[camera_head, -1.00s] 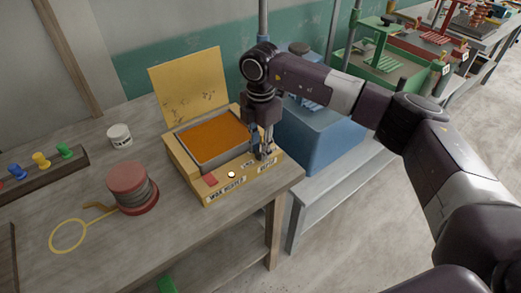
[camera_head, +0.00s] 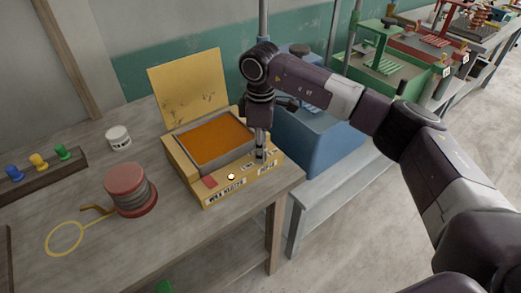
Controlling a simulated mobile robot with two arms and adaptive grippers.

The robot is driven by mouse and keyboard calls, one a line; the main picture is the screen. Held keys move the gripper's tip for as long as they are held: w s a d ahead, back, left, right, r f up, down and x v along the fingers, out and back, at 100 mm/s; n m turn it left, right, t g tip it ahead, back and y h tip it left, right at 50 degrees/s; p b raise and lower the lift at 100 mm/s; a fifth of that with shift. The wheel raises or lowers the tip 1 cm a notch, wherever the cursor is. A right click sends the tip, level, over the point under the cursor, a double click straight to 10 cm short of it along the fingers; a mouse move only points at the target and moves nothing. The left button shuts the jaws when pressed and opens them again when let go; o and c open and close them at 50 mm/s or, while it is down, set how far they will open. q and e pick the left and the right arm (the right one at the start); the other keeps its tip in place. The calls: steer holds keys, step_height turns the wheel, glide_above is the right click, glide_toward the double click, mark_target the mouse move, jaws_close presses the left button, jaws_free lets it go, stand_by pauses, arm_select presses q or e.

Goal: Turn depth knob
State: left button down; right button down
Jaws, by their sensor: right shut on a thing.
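A yellow box-shaped device (camera_head: 240,192) with a raised lid (camera_head: 188,88) stands at the right end of the table. It holds a metal tray with an orange surface (camera_head: 210,139). My right gripper (camera_head: 261,157) points down at the device's front right top edge, with its fingers close together on something there. The depth knob itself is hidden by the fingers, so I cannot make out its shape. A small light-coloured button (camera_head: 231,177) and a red patch (camera_head: 210,182) show on the front ledge. My left gripper is not in view.
A red spool (camera_head: 130,190) with a yellow wire loop (camera_head: 66,239) and a white jar (camera_head: 118,138) stand left of the device. A rack with coloured pegs (camera_head: 40,168) is at far left. A blue machine (camera_head: 318,144) stands close on the right.

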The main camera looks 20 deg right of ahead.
steer(key=shift+w+r+m, duration=0.15)
steer(key=shift+m, duration=0.15)
stand_by(0.4)
steer(key=c, duration=1.6)
jaws_free()
steer(key=shift+d, duration=0.1)
step_height(320, 180, up, 12)
steer(key=shift+f, duration=0.1)
